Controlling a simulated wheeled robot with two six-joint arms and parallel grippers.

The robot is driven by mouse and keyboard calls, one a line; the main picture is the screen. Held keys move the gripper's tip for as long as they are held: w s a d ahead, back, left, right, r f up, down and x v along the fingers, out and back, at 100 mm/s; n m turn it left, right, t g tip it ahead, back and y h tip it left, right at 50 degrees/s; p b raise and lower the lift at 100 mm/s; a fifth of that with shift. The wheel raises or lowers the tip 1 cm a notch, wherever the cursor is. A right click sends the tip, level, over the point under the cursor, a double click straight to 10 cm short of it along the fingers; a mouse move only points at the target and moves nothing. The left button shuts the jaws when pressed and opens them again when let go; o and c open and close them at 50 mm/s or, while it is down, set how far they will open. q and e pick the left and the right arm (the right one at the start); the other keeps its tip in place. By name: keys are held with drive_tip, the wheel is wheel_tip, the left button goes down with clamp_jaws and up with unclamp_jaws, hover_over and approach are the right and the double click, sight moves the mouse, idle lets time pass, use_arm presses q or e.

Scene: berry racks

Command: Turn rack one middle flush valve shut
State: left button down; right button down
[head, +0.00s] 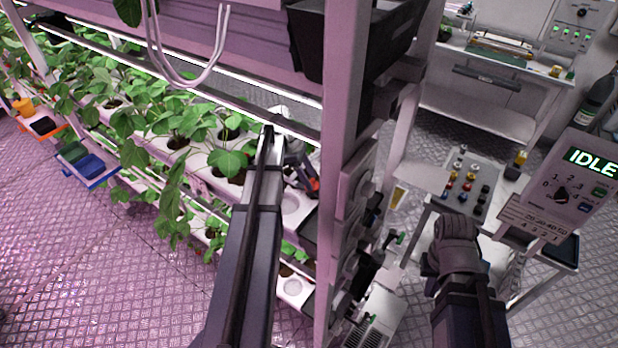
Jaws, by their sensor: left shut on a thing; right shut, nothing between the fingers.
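My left arm reaches up the middle of the head view to the near end of the plant rack. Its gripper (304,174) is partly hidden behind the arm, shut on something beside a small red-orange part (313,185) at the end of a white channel. I cannot tell whether that part is the middle flush valve's handle. Small green handles show beyond the rack post, an upper one (398,238) and a lower one (367,319). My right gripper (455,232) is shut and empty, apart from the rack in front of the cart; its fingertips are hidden.
The rack post (340,150) stands between my arms. A cart (483,158) with coloured knobs and a panel reading IDLE (590,160) stand at the right. A workbench (480,120) is behind. Leafy plants (195,125) fill the channels. Floor at lower left is clear.

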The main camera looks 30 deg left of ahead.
use_arm(q)
drive_tip(key=shift+w+m+g, duration=0.2)
drive_tip(key=shift+m+g, duration=0.7)
drive_tip(key=shift+m, duration=1.4)
drive_tip(key=shift+c, duration=1.2)
unclamp_jaws()
drive_tip(key=shift+a+r, duration=0.1)
drive_tip(key=shift+r, duration=0.15)
drive_tip(key=a, duration=0.7)
drive_tip(key=w+a+p, duration=0.1)
drive_tip(key=a, duration=0.3)
drive_tip(key=shift+w+r, duration=0.1)
drive_tip(key=shift+r, duration=0.2)
drive_tip(key=shift+a, duration=0.65)
